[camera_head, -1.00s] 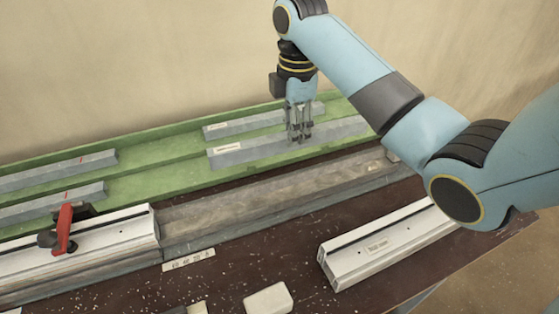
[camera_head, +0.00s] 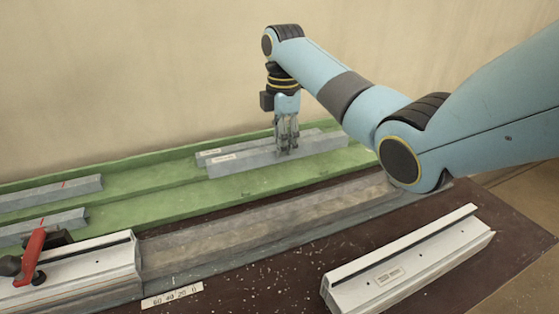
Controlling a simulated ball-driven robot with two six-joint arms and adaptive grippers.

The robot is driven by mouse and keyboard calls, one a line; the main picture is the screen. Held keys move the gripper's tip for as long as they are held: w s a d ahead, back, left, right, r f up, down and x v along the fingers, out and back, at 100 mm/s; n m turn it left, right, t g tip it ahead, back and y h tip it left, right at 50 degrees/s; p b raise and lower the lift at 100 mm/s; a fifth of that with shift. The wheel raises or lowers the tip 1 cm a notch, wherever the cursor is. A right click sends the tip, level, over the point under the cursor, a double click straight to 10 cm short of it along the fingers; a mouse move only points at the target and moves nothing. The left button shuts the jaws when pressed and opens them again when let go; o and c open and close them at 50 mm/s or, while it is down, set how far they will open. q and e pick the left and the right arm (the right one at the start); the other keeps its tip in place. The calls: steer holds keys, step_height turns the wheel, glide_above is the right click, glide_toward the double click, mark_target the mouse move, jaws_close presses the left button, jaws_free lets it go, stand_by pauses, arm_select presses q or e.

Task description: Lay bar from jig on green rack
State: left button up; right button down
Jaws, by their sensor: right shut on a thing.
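A grey bar (camera_head: 235,162) with a small white label is held in my right gripper (camera_head: 288,152), which is shut on it near its middle. The bar is level and over the green rack (camera_head: 265,182), partly in front of another grey bar (camera_head: 212,154); I cannot tell whether it touches the rack. The long grey jig bed (camera_head: 270,222) runs in front of the rack, with a white clamp block (camera_head: 105,262) and a red lever (camera_head: 35,250) at its left. My left gripper is not in view.
A white profile block (camera_head: 410,262) lies on the dark bench (camera_head: 245,285) at the right. A number scale (camera_head: 172,294) is at the front. A plain wall stands behind the rack.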

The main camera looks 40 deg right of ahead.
steer(key=shift+w+a+f, duration=0.15)
steer(key=shift+w+f, duration=0.05)
steer(key=shift+w, duration=0.15)
steer(key=shift+f, duration=2.05)
steer(key=c, duration=1.1)
jaws_free()
steer(key=shift+f, duration=0.15)
steer(key=shift+o, duration=0.2)
step_height(320, 180, up, 12)
steer(key=shift+r, duration=0.15)
